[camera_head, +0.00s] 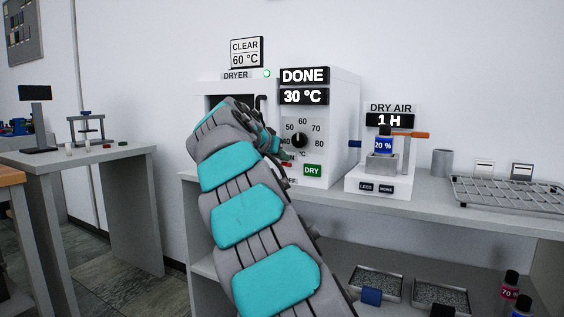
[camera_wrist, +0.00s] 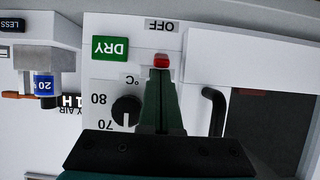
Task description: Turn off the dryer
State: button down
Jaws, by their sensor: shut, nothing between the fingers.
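The dryer (camera_head: 345,115) is a white box on the bench with lit displays reading DONE and 30 °C. A green lamp glows beside its DRYER label. A small red switch (camera_wrist: 162,60) sits on its front above the OFF label, and shows as a red bit in the head view (camera_head: 287,164), partly hidden by my arm. The wrist view is upside down, with the OFF label (camera_wrist: 162,25) at top. My gripper (camera_wrist: 162,72) is shut and empty, its fingertips at the red switch; I cannot tell whether they touch it. The fingertips are not clear in the head view.
A black dial (camera_wrist: 126,110) and a green DRY button (camera_wrist: 110,48) are beside the switch. A dark door handle (camera_wrist: 214,110) stands out on the other side. The DRY AIR unit (camera_head: 390,180) with a blue-labelled bottle (camera_head: 384,145) stands right of the dryer, near a wire rack (camera_head: 510,193).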

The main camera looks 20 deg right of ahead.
jog(key=shift+s+a+f+t+h+b, duration=0.15)
jog(key=shift+f+t+h+b, duration=0.2)
jog(key=shift+b, duration=1.05)
jog(key=f+h+b, duration=0.1)
jog(key=b, duration=0.2)
jog(key=shift+s+f+t, duration=0.1)
jog(key=shift+f+t, duration=0.05)
jog(key=shift+t, duration=0.1)
jog(key=b, duration=0.2)
jog(key=t+h+b, duration=0.1)
jog(key=b, duration=0.1)
jog(key=shift+s+a+f+h+b, duration=0.15)
jog(key=shift+f+h+b, duration=0.15)
jog(key=shift+b, duration=0.1)
jog(key=shift+a+r, duration=0.1)
jog(key=shift+r, duration=0.05)
